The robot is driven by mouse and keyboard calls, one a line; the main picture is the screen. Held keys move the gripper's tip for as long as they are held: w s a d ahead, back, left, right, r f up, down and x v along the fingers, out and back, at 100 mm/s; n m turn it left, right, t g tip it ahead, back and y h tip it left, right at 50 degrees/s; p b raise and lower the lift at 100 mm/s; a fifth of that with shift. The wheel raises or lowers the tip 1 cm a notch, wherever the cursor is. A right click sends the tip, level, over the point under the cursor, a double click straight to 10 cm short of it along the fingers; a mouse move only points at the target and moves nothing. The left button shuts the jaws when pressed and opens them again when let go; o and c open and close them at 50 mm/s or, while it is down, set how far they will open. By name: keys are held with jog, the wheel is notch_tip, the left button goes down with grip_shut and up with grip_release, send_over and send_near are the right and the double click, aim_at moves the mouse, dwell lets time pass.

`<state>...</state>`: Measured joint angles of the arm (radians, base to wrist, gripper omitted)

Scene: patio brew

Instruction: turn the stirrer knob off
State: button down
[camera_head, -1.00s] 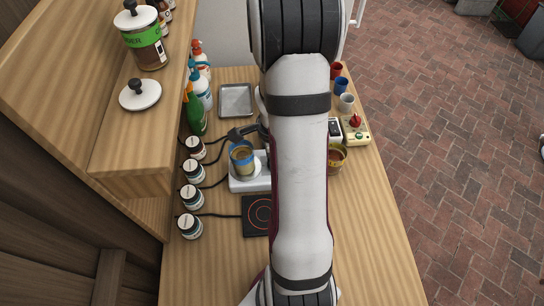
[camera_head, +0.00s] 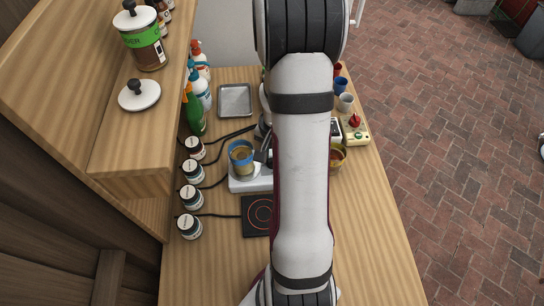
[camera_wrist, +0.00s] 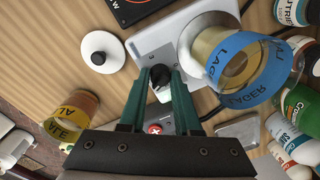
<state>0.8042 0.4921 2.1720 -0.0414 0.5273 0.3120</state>
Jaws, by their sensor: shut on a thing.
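The stirrer (camera_head: 252,185) is a white box on the table, and it also shows in the wrist view (camera_wrist: 150,42). A glass jar with a blue band (camera_head: 241,158) stands on it; the wrist view shows the band (camera_wrist: 245,70) to the right of the knob. The black stirrer knob (camera_wrist: 160,80) is between the green fingers of my gripper (camera_wrist: 160,78), which is shut on it. The knob's setting is hard to read. In the head view my arm hides most of the gripper and the knob.
A black hotplate (camera_head: 258,228) lies in front of the stirrer. An amber beaker (camera_wrist: 75,112) stands to the left in the wrist view. A cream box with a red knob (camera_head: 354,128) is at the right edge. Small jars (camera_head: 192,198) line the left.

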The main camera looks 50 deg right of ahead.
jog(key=n, duration=1.5)
jog(key=shift+g, duration=0.3)
jog(key=n, duration=0.8)
jog(key=shift+w+n, duration=0.1)
jog(key=shift+n, duration=0.2)
jog(key=n, duration=0.3)
jog(key=shift+n+g, duration=0.3)
jog(key=shift+n, duration=1.7)
